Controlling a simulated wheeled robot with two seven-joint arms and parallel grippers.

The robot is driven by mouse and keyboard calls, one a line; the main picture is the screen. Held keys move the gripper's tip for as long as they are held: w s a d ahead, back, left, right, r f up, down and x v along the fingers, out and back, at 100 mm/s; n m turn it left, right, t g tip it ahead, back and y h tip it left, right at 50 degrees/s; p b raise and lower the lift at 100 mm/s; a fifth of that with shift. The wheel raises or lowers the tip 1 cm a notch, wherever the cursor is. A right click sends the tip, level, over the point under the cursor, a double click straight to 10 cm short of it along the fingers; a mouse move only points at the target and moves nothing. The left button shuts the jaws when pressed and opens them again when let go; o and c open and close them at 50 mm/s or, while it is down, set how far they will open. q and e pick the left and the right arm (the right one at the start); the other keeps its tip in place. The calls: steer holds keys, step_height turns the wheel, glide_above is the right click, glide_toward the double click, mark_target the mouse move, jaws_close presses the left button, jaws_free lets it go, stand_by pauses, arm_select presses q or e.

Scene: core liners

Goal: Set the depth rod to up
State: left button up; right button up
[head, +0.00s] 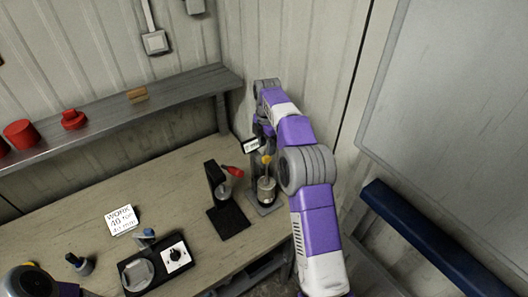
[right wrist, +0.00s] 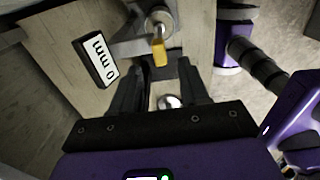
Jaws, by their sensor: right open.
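The depth stand (head: 265,200) is at the back right of the bench, with a metal cylinder (head: 266,188) on it and a yellow knob (head: 266,160) above. A white display reading 0 mm (head: 251,145) is beside it. In the right wrist view the yellow piece (right wrist: 159,52) is just ahead of my fingertips, and the display (right wrist: 97,60) is to their left. The rod itself is partly hidden by my right arm in the head view. My left gripper is not seen.
A black stand with a red lever (head: 230,171) is close left of the depth stand. A box with a dial (head: 175,255) and a work sign (head: 122,220) are on the bench (head: 165,195). A shelf (head: 180,94) with red parts runs along the wall. A wall is close behind.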

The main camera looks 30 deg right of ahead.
step_height(320, 180, down, 5)
steer(key=shift+f, duration=0.15)
jaws_close()
stand_by(0.4)
